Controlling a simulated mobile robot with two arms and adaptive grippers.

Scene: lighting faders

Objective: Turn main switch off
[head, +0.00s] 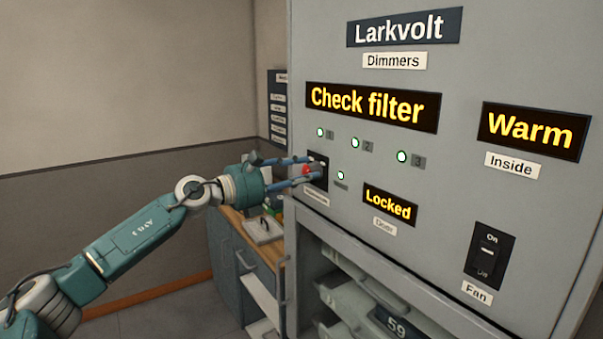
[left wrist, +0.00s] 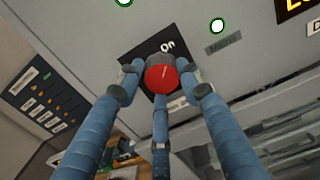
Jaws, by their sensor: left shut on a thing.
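The main switch is a red round knob (left wrist: 163,77) on a black plate (left wrist: 143,55) marked "On" in the left wrist view. In the head view the red knob (head: 306,170) shows small at the left of the grey dimmer cabinet. My left gripper (left wrist: 158,80) has its blue fingers closed around the knob, with fingertips on both sides and one finger below. The white line on the knob is short and tilted. In the head view my left gripper (head: 305,172) reaches in from the left. The label under the plate is too small to read. My right gripper is not in view.
The cabinet (head: 450,65) has lit panels "Check filter" (head: 371,107), "Warm" (head: 529,131) and "Locked" (head: 389,203), and several green lamps. A fan switch (head: 488,256) is at the lower right. A low cabinet with a wooden top (head: 240,228) stands behind at the left.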

